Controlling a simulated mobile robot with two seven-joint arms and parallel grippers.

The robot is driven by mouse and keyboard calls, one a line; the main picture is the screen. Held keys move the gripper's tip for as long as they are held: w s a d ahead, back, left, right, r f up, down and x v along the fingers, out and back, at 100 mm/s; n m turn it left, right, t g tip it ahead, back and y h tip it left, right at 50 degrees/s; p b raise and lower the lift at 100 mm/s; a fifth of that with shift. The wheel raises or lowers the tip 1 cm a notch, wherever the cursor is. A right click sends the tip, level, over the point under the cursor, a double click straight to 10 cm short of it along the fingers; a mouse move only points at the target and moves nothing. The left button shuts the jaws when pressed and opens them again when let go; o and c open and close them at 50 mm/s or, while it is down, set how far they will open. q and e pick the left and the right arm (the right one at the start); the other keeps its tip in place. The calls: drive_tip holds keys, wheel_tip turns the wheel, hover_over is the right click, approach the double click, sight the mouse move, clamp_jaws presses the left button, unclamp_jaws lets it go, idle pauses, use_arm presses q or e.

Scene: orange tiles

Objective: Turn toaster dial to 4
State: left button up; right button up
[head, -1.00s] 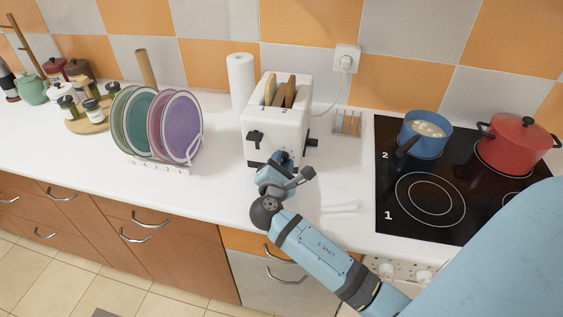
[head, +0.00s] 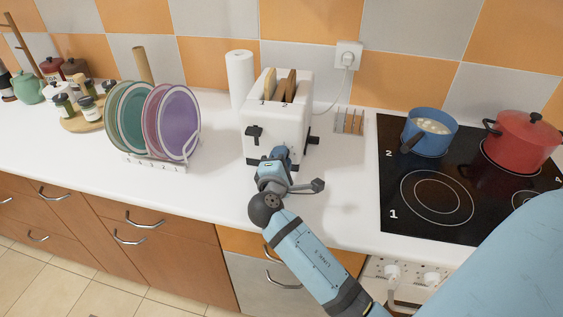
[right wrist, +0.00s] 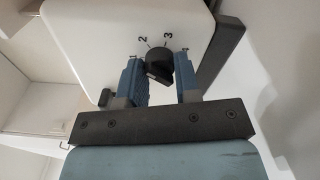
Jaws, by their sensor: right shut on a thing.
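The white toaster (head: 283,118) stands on the counter with two slices of bread (head: 279,86) in its slots. Its black dial (right wrist: 156,69) shows in the right wrist view, with the numbers 2 and 3 readable above it. In the head view the gripper hides the dial. My left gripper is not in view.
A plate rack (head: 160,163) with several plates stands to the left. A paper roll (head: 241,78) is behind the toaster. To the right are a small rack (head: 349,121) and a black hob (head: 433,199) with a blue pot (head: 430,137) and a red pot (head: 524,140).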

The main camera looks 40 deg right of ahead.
idle(0.4)
drive_tip(key=o, duration=0.9)
drive_tip(key=shift+o, duration=0.2)
drive_tip(key=shift+a, duration=0.1)
